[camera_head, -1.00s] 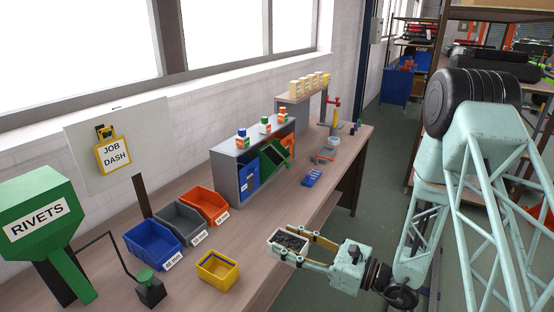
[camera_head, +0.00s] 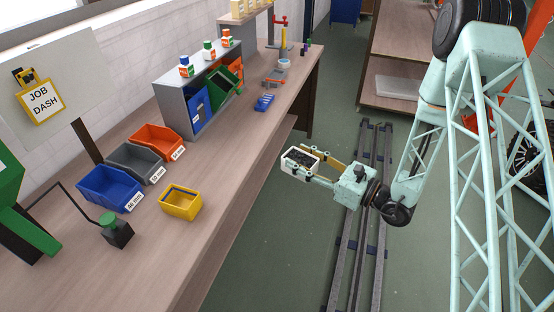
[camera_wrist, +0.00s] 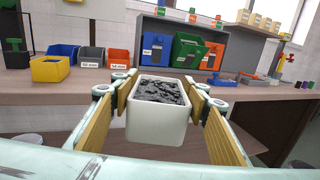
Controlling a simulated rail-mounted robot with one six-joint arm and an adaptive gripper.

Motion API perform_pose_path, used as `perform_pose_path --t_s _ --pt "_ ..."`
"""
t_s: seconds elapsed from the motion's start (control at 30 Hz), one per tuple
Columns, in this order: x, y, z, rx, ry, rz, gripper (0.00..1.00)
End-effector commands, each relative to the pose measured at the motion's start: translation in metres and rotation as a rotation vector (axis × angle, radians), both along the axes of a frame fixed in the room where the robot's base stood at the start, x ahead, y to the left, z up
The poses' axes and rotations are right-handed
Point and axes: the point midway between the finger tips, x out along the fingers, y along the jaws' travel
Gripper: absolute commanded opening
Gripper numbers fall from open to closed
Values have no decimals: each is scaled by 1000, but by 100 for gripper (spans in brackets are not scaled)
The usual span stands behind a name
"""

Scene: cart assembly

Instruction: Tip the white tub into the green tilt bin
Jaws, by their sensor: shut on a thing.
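The white tub (camera_head: 300,160) is full of dark grey small parts and is upright. My gripper (camera_head: 308,163) is shut on it, one finger on each side, and holds it beyond the bench's front edge, over the floor. In the wrist view the tub (camera_wrist: 157,124) sits level between the yellow finger pads. The green tilt bin (camera_head: 226,80) is tilted forward in the grey cabinet on the bench, to the upper left of my gripper and apart from it. The green bin also shows in the wrist view (camera_wrist: 188,50), behind the tub. Its inside cannot be made out clearly.
The grey cabinet (camera_head: 174,103) also holds a blue bin (camera_head: 197,108), and small bottles stand on top. Blue, grey and orange bins and a yellow bin (camera_head: 181,205) stand on the bench (camera_head: 210,185). A blue tray (camera_head: 265,102) lies right of the cabinet.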

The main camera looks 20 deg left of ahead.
Motion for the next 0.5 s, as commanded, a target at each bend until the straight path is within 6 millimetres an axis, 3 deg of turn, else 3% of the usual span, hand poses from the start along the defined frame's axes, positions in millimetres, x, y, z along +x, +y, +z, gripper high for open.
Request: perform_pose_path --t_s 0.5 --pt "57 -135 -20 3 2 -244 31"
